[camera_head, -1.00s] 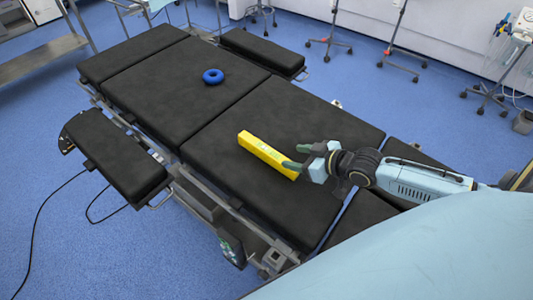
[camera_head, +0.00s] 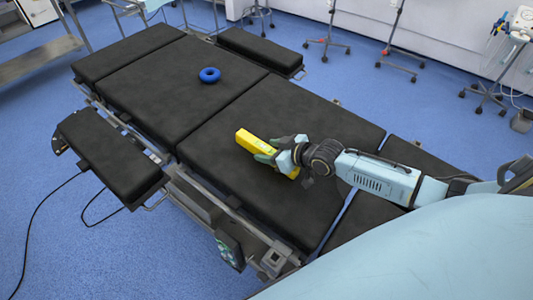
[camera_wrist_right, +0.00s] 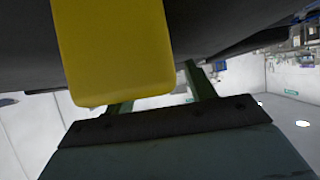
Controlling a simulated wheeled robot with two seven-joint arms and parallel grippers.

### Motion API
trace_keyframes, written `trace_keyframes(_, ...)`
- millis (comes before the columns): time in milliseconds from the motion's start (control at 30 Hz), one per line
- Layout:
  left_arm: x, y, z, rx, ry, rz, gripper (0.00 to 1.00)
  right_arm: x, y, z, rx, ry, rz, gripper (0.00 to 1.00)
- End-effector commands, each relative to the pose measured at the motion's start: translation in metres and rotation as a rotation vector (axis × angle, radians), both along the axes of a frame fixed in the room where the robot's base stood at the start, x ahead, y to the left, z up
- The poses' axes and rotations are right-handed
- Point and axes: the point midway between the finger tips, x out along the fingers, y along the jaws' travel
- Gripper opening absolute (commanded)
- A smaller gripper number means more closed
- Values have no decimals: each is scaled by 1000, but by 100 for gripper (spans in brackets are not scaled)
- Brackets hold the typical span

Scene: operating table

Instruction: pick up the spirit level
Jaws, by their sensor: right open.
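The yellow spirit level (camera_head: 248,140) lies on the black padded operating table, partly hidden by my right gripper. My right gripper (camera_head: 271,152) is open, with its fingers at the level's middle. In the right wrist view the level (camera_wrist_right: 115,45) fills the upper left, close to the camera. The green fingers (camera_wrist_right: 160,92) show on both sides of its lower end, apart from each other. I cannot tell whether either finger touches it. My left gripper is not in view.
A blue ring (camera_head: 209,75) lies on the operating table (camera_head: 210,140) farther back. The table around the level is clear. A padded side rest (camera_head: 110,158) stands off the left edge. Wheeled stands (camera_head: 400,50) are on the floor behind.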

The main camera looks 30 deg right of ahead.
Motion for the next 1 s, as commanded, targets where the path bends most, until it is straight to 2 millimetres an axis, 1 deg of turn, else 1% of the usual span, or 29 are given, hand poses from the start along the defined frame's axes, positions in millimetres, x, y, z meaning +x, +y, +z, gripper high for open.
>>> trace_keyframes(100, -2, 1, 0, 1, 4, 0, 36, 0, 0, 0, 0, 0, 0, 55)
trace_keyframes(500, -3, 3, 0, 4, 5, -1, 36, 0, 0, 0, 0, 0, 0, 3)
trace_keyframes(533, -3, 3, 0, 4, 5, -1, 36, 0, 0, 1, 1, -2, 0, 1)
trace_keyframes(767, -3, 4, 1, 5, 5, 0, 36, 0, 0, 3, 1, -2, 0, 1)
trace_keyframes(867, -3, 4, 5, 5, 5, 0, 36, 0, 0, 14, 1, -3, 1, 1)
trace_keyframes(1000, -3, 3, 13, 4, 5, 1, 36, 0, 0, 41, 2, -5, 1, 1)
